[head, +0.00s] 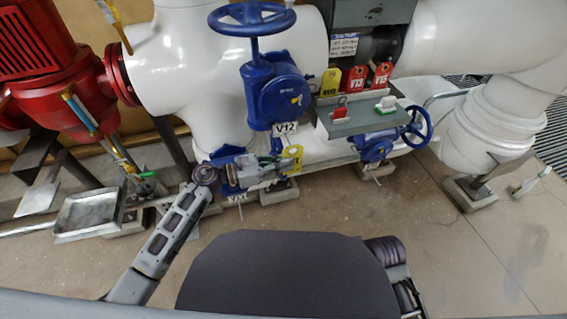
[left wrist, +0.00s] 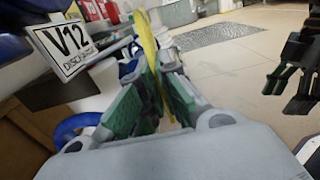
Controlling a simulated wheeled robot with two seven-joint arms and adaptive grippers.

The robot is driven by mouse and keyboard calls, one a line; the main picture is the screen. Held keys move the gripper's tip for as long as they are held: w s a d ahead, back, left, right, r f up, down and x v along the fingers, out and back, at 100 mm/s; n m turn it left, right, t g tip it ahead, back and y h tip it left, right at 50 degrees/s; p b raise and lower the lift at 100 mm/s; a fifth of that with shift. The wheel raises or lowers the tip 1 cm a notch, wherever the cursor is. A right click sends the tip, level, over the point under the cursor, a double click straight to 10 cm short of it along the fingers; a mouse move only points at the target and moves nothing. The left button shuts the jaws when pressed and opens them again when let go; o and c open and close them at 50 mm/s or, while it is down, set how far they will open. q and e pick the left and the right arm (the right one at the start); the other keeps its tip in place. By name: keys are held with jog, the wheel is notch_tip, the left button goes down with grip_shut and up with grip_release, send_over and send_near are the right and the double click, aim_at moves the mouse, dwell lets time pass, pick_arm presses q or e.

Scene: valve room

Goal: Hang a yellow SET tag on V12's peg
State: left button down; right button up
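My left gripper (head: 284,164) is shut on a yellow tag (head: 293,157), just below the V12 sign (head: 285,128) on the blue valve (head: 275,92). In the left wrist view the yellow tag (left wrist: 152,55) stands edge-on between the green finger pads (left wrist: 150,100), and the V12 sign (left wrist: 65,45) is close at upper left, apart from the tag. I cannot make out V12's peg. My right gripper (left wrist: 290,85) shows at the right edge of the left wrist view, with its fingers apart and empty.
A grey shelf (head: 350,122) right of V12 holds a red padlock (head: 340,108) and a green-and-white item (head: 386,104). Yellow and red tags (head: 354,79) hang behind it. A second blue handwheel (head: 418,126) sits right. White pipes surround the valve; the floor in front is clear.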

pick_arm(q)
jog(key=shift+w+a+b, duration=0.3)
jog(key=shift+w+b, duration=0.3)
jog(key=shift+w, duration=0.25)
jog(key=shift+w+a+b, duration=0.25)
jog(key=shift+w+b, duration=0.35)
jog(key=shift+w, duration=0.2)
dwell(1.8)
jog(key=shift+w+a+f+b, duration=0.15)
jog(key=shift+w+f+b, duration=0.4)
jog(key=shift+b, duration=0.55)
dwell(1.1)
jog(key=shift+s, duration=0.1)
jog(key=c, duration=1.6)
grip_release()
jog(key=shift+o, duration=0.2)
jog(key=shift+a, duration=0.1)
jog(key=v, duration=1.2)
